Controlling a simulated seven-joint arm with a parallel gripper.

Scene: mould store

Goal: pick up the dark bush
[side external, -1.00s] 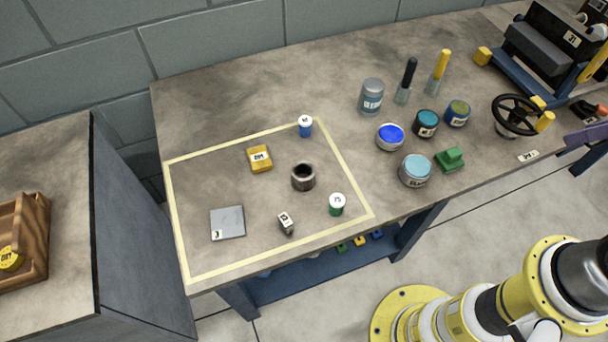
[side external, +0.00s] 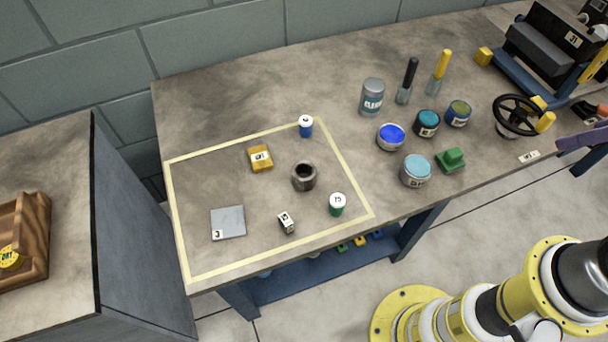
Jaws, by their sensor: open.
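The dark bush (side external: 304,177) is a short, dark grey hollow cylinder. It stands upright on the bench, its open bore facing up, inside the pale yellow taped outline (side external: 268,270). Nothing touches it, and bare bench surrounds it. My gripper is out of the picture; only parts of my yellow and white arm show at the lower right, away from the bush.
Around the bush stand a yellow block (side external: 260,157), a blue-sided cylinder (side external: 305,127), a green-sided cylinder (side external: 337,205), a small metal block (side external: 286,223) and a grey plate (side external: 228,223). Several tins, including a light blue one (side external: 416,171), stand to the right.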

